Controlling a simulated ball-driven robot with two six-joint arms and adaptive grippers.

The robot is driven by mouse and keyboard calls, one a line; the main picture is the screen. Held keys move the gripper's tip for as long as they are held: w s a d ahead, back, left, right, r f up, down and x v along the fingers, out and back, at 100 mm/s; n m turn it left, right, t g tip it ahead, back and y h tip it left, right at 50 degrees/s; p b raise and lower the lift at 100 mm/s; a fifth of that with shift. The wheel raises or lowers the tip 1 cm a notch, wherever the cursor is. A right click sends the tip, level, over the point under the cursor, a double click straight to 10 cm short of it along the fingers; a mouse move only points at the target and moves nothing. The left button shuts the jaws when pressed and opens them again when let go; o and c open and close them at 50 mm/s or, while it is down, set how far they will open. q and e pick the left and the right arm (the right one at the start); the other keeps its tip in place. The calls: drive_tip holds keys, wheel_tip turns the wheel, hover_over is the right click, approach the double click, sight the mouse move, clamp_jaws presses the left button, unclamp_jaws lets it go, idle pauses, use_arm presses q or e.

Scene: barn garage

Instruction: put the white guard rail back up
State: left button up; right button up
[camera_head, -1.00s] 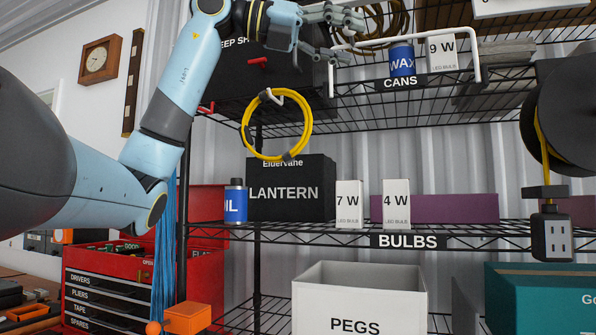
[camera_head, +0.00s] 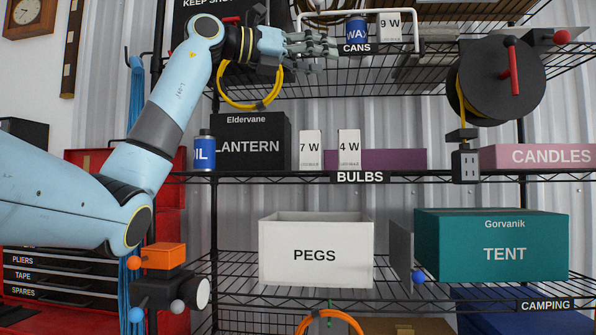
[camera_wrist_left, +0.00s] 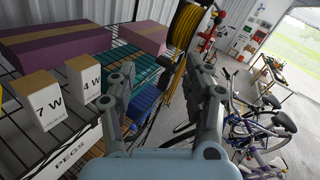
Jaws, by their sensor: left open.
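The white guard rail (camera_head: 421,32) is at the upper shelf's front edge in the head view, around the blue wax can (camera_head: 356,33) and the 9 W bulb box (camera_head: 390,27). I cannot tell how firmly it is seated. My left gripper (camera_head: 326,54) is open and empty, its fingers pointing right, at the left end of the rail just left of the CANS label. It hides the lower part of the rail's left post; whether it touches is unclear. The left wrist view shows the open fingers (camera_wrist_left: 160,72) with nothing between them; the rail is not seen there. My right gripper is not in view.
A yellow cable loop (camera_head: 250,104) hangs just below my left wrist. A black cable reel (camera_head: 490,88) hangs to the right. The lantern box (camera_head: 247,128) and two bulb boxes (camera_head: 310,152) stand on the shelf below. The wrist view shows bicycles (camera_wrist_left: 262,125) on the floor.

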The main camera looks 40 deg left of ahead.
use_arm(q)
drive_tip(key=b+v, duration=0.4)
drive_tip(key=v, duration=0.6)
drive_tip(key=w+f+n+h, duration=0.1)
drive_tip(key=w+f, duration=0.1)
drive_tip(key=f, duration=0.3)
drive_tip(key=w+f+n+g+h, duration=0.1)
drive_tip(key=w+f, duration=0.2)
drive_tip(key=f, duration=0.3)
drive_tip(key=w+d+f+n+g, duration=0.1)
drive_tip(key=w+f+n, duration=0.1)
drive_tip(key=f, duration=0.4)
drive_tip(key=shift+w+h, duration=0.4)
drive_tip(key=shift+w, duration=0.1)
drive_tip(key=shift+f, duration=0.1)
